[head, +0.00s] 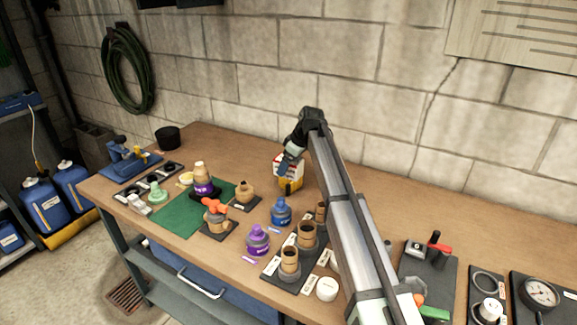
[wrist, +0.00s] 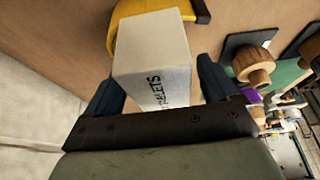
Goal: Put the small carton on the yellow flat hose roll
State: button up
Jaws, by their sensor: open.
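The small carton (wrist: 150,55) is pale, with dark lettering on one side. In the wrist view it stands between the two fingers of my gripper (wrist: 157,75), which are open, with a gap visible at least on the right side. The yellow flat hose roll (wrist: 203,12) shows behind the carton, partly hidden by it. In the head view my gripper (head: 291,150) is over the white and red carton (head: 288,168), and the yellow roll (head: 291,186) is directly below it. The carton appears to sit on the roll; their contact is hidden.
A blue bottle (head: 281,212), a purple bottle (head: 258,240) and wooden fittings (head: 305,235) stand in front of the roll. A wooden piece on a dark base (head: 244,192) is to its left. The wall is close behind. Bare bench (head: 235,145) lies at the back left.

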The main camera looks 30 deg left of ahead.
jog(key=v, duration=1.1)
jog(key=shift+r, duration=0.15)
